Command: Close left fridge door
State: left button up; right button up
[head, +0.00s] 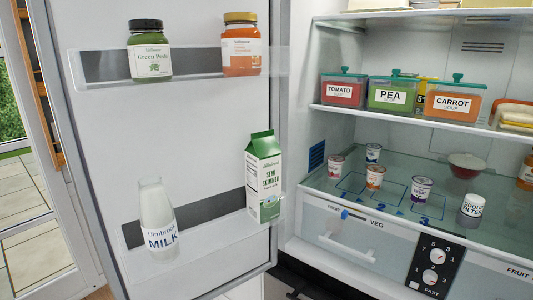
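The left fridge door (195,120) stands wide open on the left of the head view, its inner side facing me. Its upper rack (195,68) holds a green-labelled jar (149,50) and an orange jar (240,45). Its lower rack (205,235) holds a milk bottle (158,215), which looks slightly tilted, and a green and white milk carton (264,178). The door's outer face is hidden. Neither of my grippers shows in the head view.
The fridge interior (320,90) is open at right. A shelf holds tubs labelled tomato (343,92), pea (392,97) and carrot (453,103). Small pots (420,190) stand on the glass shelf above the veg drawer (345,240). A glazed house door (30,200) is at far left.

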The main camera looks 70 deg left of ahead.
aim_at(192, 129)
jog(key=k+j, duration=0.45)
jog(key=k, duration=0.15)
jog(key=k+j, duration=0.45)
jog(key=k, duration=0.2)
jog(key=j, duration=2.35)
jog(key=k+z, duration=0.15)
jog(key=k, duration=0.25)
jog(key=j, duration=0.05)
